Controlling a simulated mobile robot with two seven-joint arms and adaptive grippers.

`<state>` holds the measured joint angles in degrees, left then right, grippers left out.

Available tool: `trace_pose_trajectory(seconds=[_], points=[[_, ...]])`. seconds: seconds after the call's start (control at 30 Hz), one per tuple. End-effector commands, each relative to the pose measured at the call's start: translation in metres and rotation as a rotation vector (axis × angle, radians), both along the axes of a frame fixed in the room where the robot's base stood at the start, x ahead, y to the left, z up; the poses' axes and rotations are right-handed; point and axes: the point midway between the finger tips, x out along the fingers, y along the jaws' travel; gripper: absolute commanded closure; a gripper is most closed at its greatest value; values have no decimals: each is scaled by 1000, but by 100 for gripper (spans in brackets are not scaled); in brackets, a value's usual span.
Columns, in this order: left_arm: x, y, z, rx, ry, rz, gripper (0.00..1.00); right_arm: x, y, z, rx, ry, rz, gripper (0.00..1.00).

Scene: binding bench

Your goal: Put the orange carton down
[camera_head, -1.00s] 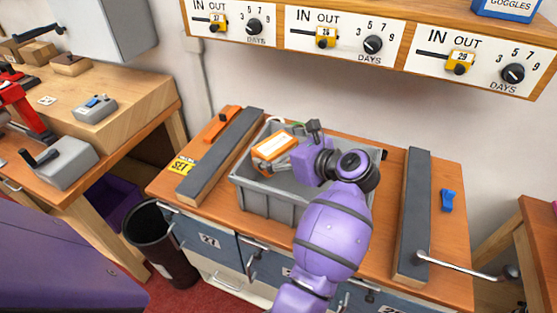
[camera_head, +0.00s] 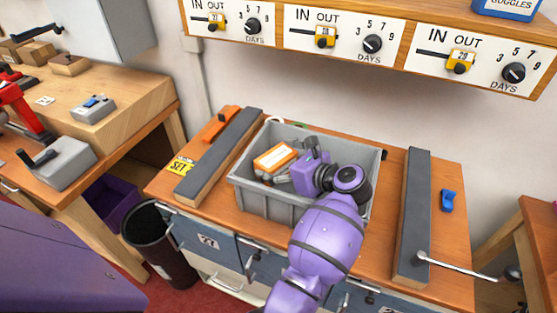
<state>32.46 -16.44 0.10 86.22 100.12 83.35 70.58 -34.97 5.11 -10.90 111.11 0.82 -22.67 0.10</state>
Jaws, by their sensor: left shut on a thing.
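The orange carton (camera_head: 275,158) is a small orange box with a pale top. It is in the left part of the grey crate (camera_head: 262,203), lower than the rim's far side. My left gripper (camera_head: 291,176) reaches into the crate from the right and is shut on the carton's right end. The fingers are small and partly hidden by the purple wrist. The carton's underside is hidden, so I cannot tell whether it touches the crate floor. My right gripper is not in view.
Dark grey bars on wood flank the crate at left (camera_head: 218,158) and right (camera_head: 412,215). An orange tool (camera_head: 220,124) lies at the left, and a blue item (camera_head: 449,200) at the right. A black bin (camera_head: 160,245) stands below on the left.

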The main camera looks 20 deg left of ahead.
Motion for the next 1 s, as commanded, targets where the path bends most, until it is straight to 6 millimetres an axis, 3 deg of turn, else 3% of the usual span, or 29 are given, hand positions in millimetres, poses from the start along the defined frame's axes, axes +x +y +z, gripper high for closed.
trace_pose_trajectory(seconds=[0.23,0.27,0.37,0.7,0.87,1.0], points=[[0,0,-4,1,-2,-2,44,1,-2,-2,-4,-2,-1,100],[0,0,-4,1,-1,-1,11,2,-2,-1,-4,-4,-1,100],[0,0,-3,1,-2,-1,0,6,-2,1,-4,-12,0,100],[0,0,-3,2,-1,-1,0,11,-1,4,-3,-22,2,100],[1,1,14,3,-9,1,0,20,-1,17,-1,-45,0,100],[-9,-22,14,-4,0,-4,0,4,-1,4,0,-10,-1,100]])
